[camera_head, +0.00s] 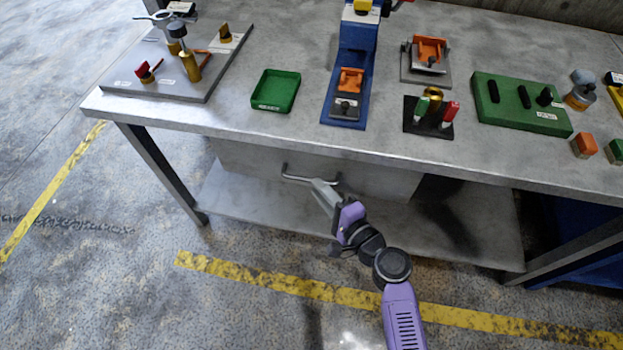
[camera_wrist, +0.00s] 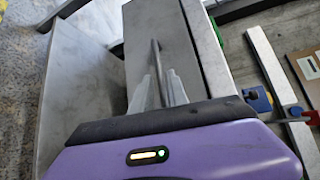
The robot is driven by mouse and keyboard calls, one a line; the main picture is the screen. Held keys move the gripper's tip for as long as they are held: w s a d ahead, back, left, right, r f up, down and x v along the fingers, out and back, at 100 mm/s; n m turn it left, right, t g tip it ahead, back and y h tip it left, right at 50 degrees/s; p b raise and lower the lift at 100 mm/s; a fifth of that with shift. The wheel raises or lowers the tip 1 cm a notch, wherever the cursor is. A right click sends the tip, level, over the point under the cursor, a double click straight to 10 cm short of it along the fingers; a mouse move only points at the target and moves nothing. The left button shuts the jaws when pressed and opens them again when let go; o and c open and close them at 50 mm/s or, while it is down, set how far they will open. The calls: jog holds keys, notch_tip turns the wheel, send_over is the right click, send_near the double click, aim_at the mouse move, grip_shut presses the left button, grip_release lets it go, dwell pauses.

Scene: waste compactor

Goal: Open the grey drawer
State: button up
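The grey drawer (camera_head: 250,163) hangs under the workbench top, and its front looks closed. Its thin metal bar handle (camera_head: 297,179) sticks out from the front. My gripper (camera_head: 322,188) reaches up to the handle's right part. In the wrist view, the drawer front (camera_wrist: 172,50) is ahead, and the handle (camera_wrist: 155,55) runs between the two fingers of my gripper (camera_wrist: 159,82). The fingers stand on either side of the bar, with narrow gaps that seem to show, so they look apart rather than clamped. The fingertip contact is small and hard to make out.
The workbench top (camera_head: 230,125) carries a green tray (camera_head: 276,91), a blue stand (camera_head: 355,50), a green block (camera_head: 520,103) and other fixtures. A lower shelf (camera_head: 270,215) lies below the drawer. A table leg (camera_head: 160,170) stands left. The floor in front is clear.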

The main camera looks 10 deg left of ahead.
jog(key=shift+x, duration=2.2)
grip_shut()
jog(key=shift+f, duration=0.1)
